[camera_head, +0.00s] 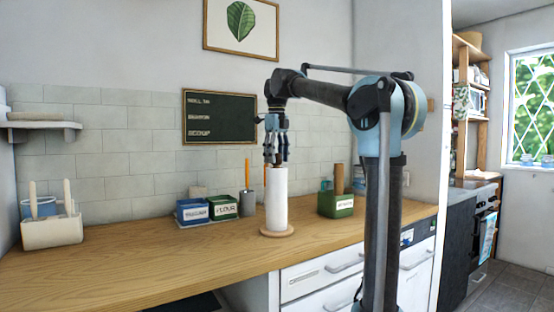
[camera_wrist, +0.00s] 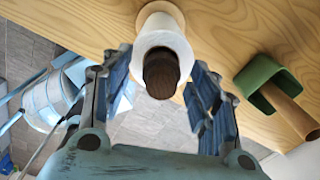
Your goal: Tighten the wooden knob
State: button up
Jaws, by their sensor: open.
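The dark wooden knob (camera_wrist: 161,74) sits on top of the white paper roll (camera_head: 276,197), which stands upright on a round wooden base (camera_head: 277,233) on the counter. The roll also shows in the wrist view (camera_wrist: 160,37). My gripper (camera_head: 276,160) points down from above the roll. In the wrist view my gripper (camera_wrist: 162,92) is open, with a blue padded finger on each side of the knob and visible gaps on both sides. Whether the fingertips are level with the knob is hard to tell.
A green box (camera_head: 338,206) with a brown wooden cylinder stands right of the roll. A grey cup (camera_head: 246,203), a green box (camera_head: 223,206) and a blue box (camera_head: 192,212) stand left. A cream caddy (camera_head: 52,230) is far left. The front counter (camera_head: 170,262) is clear.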

notch_tip(320, 180, up, 12)
dwell(0.8)
jog(key=shift+w, duration=0.1)
jog(key=s+d+f+n+t, duration=0.1)
jog(key=s+d+f+n, duration=0.6)
jog(key=f, duration=0.4)
jog(key=s+d+f+n, duration=0.6)
jog(key=d+f, duration=0.1)
jog(key=f, duration=0.4)
jog(key=s+d+f+n, duration=0.2)
jog(key=s+f+n, duration=0.2)
jog(key=f, duration=0.7)
jog(key=s+d+f+n, duration=0.3)
jog(key=s+f, duration=0.5)
jog(key=f, duration=0.3)
jog(key=s+d+f+n+t, duration=0.1)
jog(key=s+f+n, duration=0.4)
jog(key=f, duration=0.6)
jog(key=shift+s+d+f+n, duration=0.2)
jog(key=shift+s+d+n, duration=0.2)
jog(key=shift+s+d, duration=0.5)
